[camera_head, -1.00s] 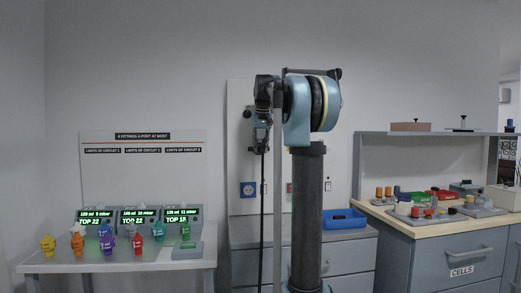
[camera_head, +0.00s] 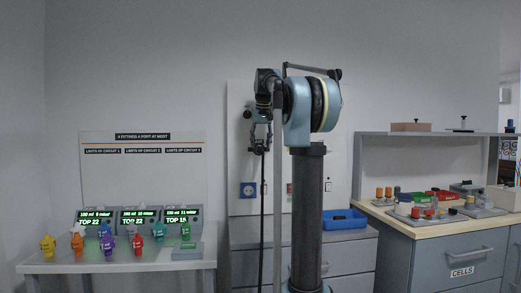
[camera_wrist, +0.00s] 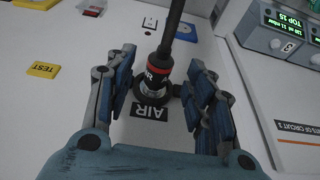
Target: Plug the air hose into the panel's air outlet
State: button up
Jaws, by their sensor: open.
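The black air hose (camera_wrist: 173,25) ends in a dark plug with a red ring (camera_wrist: 158,65) and a metal tip. In the wrist view the plug's tip sits at the dark round air outlet (camera_wrist: 137,96), beside the AIR label (camera_wrist: 150,112). The plug appears seated, but its depth is hard to tell. My gripper (camera_wrist: 162,62) is open, one finger on each side of the plug, with visible gaps. In the head view my gripper (camera_head: 260,146) is at the wall panel (camera_head: 238,110), and the hose (camera_head: 262,205) hangs straight down below it.
A blue socket (camera_head: 249,189) is lower on the panel. A blue tray (camera_head: 344,219) lies on the drawer unit. A table with colored fittings and displays (camera_head: 139,216) stands left. A cell bench (camera_head: 450,228) stands right.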

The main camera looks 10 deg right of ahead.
jog(key=v, duration=0.9)
jog(key=s+f, duration=1.3)
jog(key=f, duration=0.5)
jog(key=s+f, duration=1.4)
jog(key=f, duration=0.3)
jog(key=s+f+g, duration=0.1)
jog(key=s+f, duration=1.3)
jog(key=f, duration=0.4)
jog(key=shift+f, duration=0.3)
jog(key=shift+d, duration=0.1)
jog(key=shift+w+f, duration=0.2)
jog(key=shift+w, duration=0.2)
